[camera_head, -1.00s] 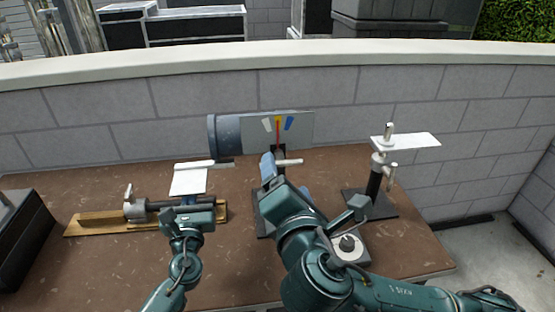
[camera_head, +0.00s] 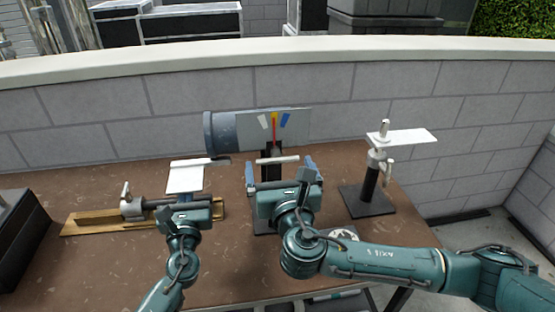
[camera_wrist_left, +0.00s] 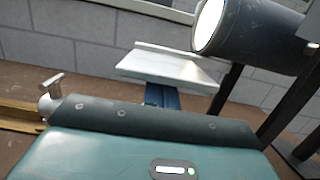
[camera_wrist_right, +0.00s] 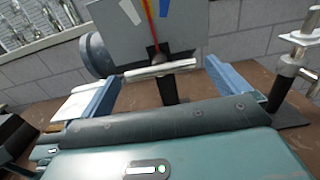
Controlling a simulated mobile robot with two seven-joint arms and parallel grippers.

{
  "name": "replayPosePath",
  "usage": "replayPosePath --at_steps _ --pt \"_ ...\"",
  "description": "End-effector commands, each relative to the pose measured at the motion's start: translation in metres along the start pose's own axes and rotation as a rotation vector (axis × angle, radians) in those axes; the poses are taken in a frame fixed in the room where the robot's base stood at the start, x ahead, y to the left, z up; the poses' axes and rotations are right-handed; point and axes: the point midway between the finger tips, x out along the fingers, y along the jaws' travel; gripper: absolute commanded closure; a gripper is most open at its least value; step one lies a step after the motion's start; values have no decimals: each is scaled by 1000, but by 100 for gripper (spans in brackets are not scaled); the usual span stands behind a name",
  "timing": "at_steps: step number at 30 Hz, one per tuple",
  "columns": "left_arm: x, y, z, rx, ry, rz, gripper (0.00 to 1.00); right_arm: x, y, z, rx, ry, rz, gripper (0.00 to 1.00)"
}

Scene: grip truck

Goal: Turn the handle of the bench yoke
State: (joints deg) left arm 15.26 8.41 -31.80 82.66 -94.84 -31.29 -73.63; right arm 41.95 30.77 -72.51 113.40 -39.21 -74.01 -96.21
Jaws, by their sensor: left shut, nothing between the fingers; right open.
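The bench yoke appears to be the dark stand holding a grey lamp cylinder (camera_head: 222,133) with a plate (camera_head: 290,128) bearing coloured strips. Its white bar handle (camera_head: 277,160) lies nearly level in front of the post. In the right wrist view the handle (camera_wrist_right: 160,69) shows beyond and between the blue fingers, apart from both. My right gripper (camera_head: 280,176) is open and empty, with one finger to each side of the handle. My left gripper (camera_head: 186,197) is shut and empty, in front of a white panel (camera_head: 185,178), left of the yoke. The yoke's base is mostly hidden by my right gripper.
A rail with a metal clamp (camera_head: 132,207) on a wooden board (camera_head: 85,222) lies left. A post stand (camera_head: 371,186) with a white flag plate (camera_head: 408,140) stands right. A dark box (camera_head: 20,235) sits at the left edge. A block wall (camera_head: 110,125) runs behind the table.

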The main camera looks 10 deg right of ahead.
Motion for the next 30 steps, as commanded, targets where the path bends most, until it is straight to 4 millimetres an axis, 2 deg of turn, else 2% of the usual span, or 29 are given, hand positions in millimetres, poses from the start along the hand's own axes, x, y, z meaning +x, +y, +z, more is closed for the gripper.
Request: replayPosePath --at_steps 3,7,17,30 --pt "0 0 1 0 -2 1 100 18 0 1 1 -1 -1 0" --pt "0 0 1 0 -2 0 100 28 0 0 1 0 0 0" --pt "0 0 1 0 -2 1 100 32 0 0 2 1 1 0" --pt "0 0 1 0 -2 1 100 32 0 0 2 1 0 34"
